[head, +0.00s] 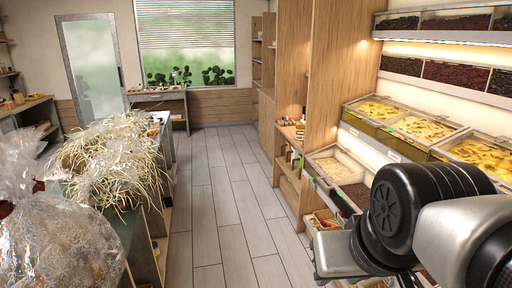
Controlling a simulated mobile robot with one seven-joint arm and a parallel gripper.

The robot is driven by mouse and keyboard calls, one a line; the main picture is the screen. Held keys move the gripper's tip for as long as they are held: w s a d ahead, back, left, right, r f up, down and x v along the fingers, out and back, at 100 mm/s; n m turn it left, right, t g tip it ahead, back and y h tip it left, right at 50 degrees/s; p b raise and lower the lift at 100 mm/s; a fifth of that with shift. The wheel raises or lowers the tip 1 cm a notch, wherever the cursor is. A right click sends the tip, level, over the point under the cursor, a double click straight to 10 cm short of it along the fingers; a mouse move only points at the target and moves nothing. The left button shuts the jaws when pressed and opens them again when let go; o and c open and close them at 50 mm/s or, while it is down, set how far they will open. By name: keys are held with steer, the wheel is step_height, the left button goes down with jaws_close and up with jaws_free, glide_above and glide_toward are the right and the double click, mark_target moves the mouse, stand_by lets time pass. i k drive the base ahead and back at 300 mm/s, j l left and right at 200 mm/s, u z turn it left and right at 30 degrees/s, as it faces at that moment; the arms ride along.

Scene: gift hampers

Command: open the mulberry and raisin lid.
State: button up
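Bins of dried fruit line the wall shelves on the right in the head view. One middle-row bin of dark red fruit (452,76) has darker bins beside it. A low bin of pale pieces (338,164) stands by a low bin of dark fruit (359,194), partly hidden by my arm. I cannot tell which bin is the mulberry and raisin one, as the labels are too small to read. Whether lids cover these bins is unclear. My arm reaches in from the right edge; my gripper's fingers do not show.
Bins of yellow dried fruit (421,127) sit on the sloped shelf. Wrapped hampers (62,238) and straw-like filler (112,160) crowd the counter at left. The tiled aisle floor (222,195) between is clear. A wooden cabinet (335,75) stands beyond the bins.

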mark_target(325, 177)
steer(key=i, duration=1.6)
steer(key=i+z, duration=0.1)
steer(key=i, duration=0.45)
steer(key=i+j+z, duration=0.15)
steer(key=i, duration=0.45)
steer(key=i+j+z, duration=0.1)
steer(key=i, duration=0.45)
